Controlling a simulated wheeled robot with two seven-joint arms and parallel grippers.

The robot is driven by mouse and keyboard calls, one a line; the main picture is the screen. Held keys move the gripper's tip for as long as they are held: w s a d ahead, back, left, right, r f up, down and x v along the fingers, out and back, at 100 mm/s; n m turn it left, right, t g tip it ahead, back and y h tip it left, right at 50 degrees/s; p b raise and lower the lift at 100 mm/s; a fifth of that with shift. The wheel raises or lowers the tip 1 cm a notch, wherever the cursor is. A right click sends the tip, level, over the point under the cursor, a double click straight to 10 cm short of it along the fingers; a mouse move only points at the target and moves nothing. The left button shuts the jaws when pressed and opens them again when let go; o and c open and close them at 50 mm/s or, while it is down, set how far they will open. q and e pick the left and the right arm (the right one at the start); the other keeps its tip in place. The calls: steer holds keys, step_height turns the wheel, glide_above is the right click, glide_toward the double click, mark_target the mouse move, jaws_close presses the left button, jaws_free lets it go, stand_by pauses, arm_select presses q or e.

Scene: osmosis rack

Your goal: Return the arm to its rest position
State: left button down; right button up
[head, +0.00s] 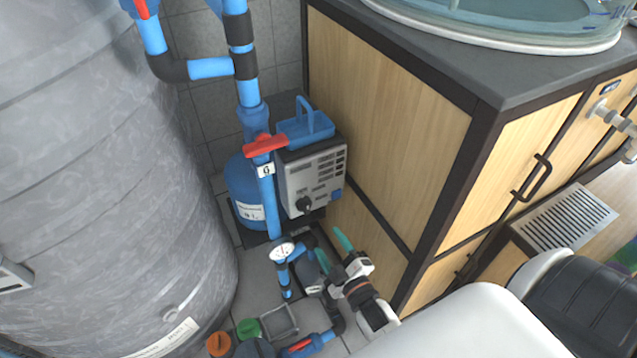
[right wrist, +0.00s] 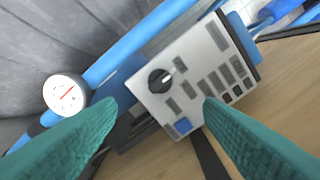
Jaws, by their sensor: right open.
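My right gripper (head: 333,250) has teal fingers and is in the lower middle of the head view, below a grey control box (head: 314,177). In the right wrist view the two teal fingers (right wrist: 155,125) are spread apart with nothing between them. The control box (right wrist: 195,75) lies beyond them, with its black knob (right wrist: 160,81) showing between the fingertips. The gripper looks apart from the box. My left gripper is not in view.
A large grey tank (head: 90,180) fills the left. Blue pipes with a red-handled valve (head: 265,145) and a gauge (head: 282,251) stand close to my right gripper. A wooden cabinet (head: 390,110) is on the right. Pipework and caps crowd the floor below.

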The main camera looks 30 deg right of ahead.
steer(key=s+a+f+m+g+y+p, duration=0.1)
steer(key=s+a+f+m+g+p, duration=0.1)
steer(key=s+f+g+p, duration=0.5)
steer(key=s+a+f+m+g+p, duration=0.1)
steer(key=s+a+f+m+g, duration=0.3)
steer(key=f, duration=0.6)
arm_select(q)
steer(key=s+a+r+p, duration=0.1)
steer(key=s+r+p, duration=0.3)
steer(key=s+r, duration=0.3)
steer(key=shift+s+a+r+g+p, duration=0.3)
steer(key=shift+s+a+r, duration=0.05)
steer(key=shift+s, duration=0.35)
arm_select(e)
steer(key=s+d+f+g, duration=0.1)
steer(key=s+f+g, duration=0.2)
steer(key=s, duration=0.8)
steer(key=s+d+f+m+g, duration=0.1)
steer(key=s+d+f+g, duration=0.1)
steer(key=s, duration=1)
step_height(320, 180, down, 2)
steer(key=shift+s+d+f+g, duration=0.15)
steer(key=shift+s+d+g, duration=0.1)
steer(key=shift+g, duration=0.25)
